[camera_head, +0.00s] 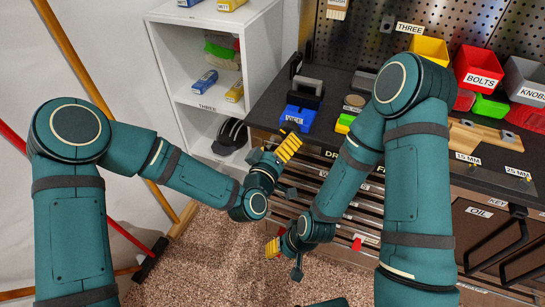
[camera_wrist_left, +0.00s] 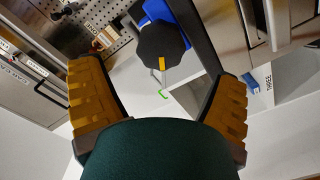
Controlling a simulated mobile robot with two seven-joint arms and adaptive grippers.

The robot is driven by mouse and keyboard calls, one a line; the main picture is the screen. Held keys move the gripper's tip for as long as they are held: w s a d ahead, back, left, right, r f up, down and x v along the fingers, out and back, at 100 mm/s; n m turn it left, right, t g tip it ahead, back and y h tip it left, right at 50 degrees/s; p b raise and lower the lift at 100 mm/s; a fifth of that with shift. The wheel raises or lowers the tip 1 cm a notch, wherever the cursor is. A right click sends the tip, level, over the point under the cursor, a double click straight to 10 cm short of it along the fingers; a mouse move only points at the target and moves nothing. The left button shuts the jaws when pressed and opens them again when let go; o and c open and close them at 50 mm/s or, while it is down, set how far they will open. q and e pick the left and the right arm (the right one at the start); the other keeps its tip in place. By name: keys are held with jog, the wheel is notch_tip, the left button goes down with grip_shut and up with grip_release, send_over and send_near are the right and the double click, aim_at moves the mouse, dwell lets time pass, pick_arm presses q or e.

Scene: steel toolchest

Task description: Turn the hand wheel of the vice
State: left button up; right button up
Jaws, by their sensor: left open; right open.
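The blue vice (camera_head: 299,117) stands on the dark bench top at its left end, with a label on its front and dark grey jaws above. In the left wrist view the vice's blue body (camera_wrist_left: 152,10) shows behind its black lobed hand wheel (camera_wrist_left: 158,38), which has a yellow mark pointing down. I cannot make out the wheel in the head view. My left gripper (camera_head: 281,152) is open in front of the vice. In the left wrist view its yellow fingers (camera_wrist_left: 158,95) are wide apart, with the wheel beyond them. My right gripper (camera_head: 277,246) is low, by the drawers.
A white shelf (camera_head: 178,60) with small boxes and a dark cap stands left of the bench. Yellow, red and grey bins (camera_head: 478,68) line the back right. A wooden block (camera_head: 478,140) lies on the right. My right arm crosses in front of the bench.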

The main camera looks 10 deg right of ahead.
pick_arm(q)
jog(key=v, duration=0.6)
dwell(1.0)
